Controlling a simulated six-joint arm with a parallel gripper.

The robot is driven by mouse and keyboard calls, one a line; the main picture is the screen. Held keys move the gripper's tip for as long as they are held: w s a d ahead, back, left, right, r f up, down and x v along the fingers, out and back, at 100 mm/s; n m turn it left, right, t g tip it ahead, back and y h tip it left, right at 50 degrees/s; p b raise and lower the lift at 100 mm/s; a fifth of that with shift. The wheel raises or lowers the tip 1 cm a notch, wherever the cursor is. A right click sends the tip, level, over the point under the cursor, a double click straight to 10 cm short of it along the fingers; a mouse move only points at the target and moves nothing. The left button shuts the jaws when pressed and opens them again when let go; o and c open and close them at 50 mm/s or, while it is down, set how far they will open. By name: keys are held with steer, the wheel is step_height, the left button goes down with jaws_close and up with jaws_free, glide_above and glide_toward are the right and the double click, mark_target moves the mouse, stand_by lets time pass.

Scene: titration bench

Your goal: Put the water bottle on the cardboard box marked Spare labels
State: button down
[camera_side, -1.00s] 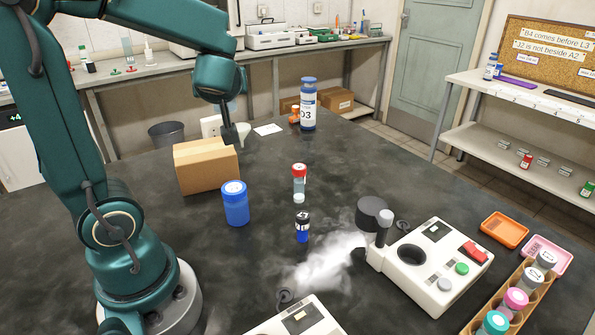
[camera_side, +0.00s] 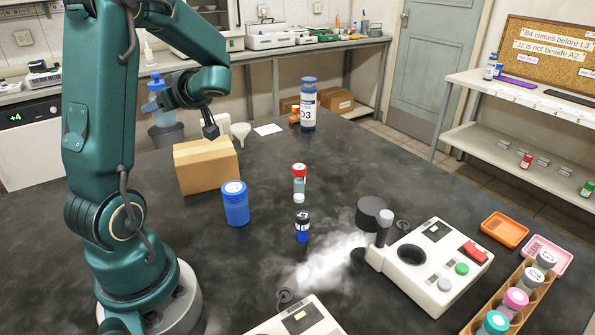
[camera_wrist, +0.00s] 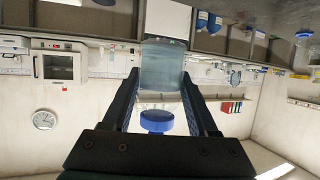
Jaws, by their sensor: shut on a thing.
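My gripper (camera_side: 172,97) is shut on the water bottle (camera_side: 155,108), a clear bluish bottle with a blue cap. It is held upright in the air, left of and higher than the cardboard box in the side view. In the wrist view the bottle (camera_wrist: 163,65) sits between both fingers (camera_wrist: 160,85), its blue cap (camera_wrist: 157,121) toward the camera. The cardboard box (camera_side: 205,168) stands closed on the dark bench, its top bare. I cannot see any marking on its visible faces.
A blue-lidded jar (camera_side: 235,204) stands just in front of the box. A white funnel (camera_side: 240,132) and a large blue bottle (camera_side: 308,108) are behind and to the right. A red-capped vial (camera_side: 299,180), a small blue vial (camera_side: 302,228) and drifting white vapour (camera_side: 325,258) are further right.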

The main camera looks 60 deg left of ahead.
steer(key=w+f, duration=0.1)
steer(key=w, duration=0.1)
steer(key=w+f, duration=0.1)
steer(key=w, duration=0.1)
steer(key=w+f, duration=0.2)
steer(key=shift+w+d, duration=0.15)
steer(key=shift+w, duration=0.2)
steer(key=shift+f, duration=2)
steer(key=shift+f, duration=0.15)
steer(key=shift+c, duration=0.9)
jaws_free()
